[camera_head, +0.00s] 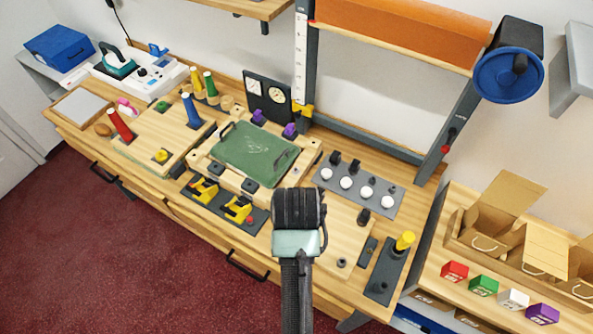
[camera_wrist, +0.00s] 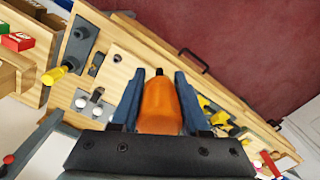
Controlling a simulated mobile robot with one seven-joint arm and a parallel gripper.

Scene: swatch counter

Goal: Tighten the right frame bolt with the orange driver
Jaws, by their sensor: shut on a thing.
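The orange driver (camera_wrist: 160,105) is upright between the two blue fingers of my gripper (camera_wrist: 159,92), which is shut on its handle. A small dark end (camera_wrist: 159,72) shows beyond the handle. In the head view my dark wrist hides the driver and the fingers. Below the wrist is a pale wooden board (camera_head: 330,228) with a dark knob-like bolt (camera_head: 363,215) at its right edge and a small round fitting (camera_head: 341,263) near its front. I cannot tell which one is the right frame bolt. The driver is apart from both.
A green panel (camera_head: 255,153) in a wooden frame lies left of my wrist. A dark plate with a yellow handle (camera_head: 404,241) stands at right. Yellow clamps (camera_head: 238,208) sit at the front edge.

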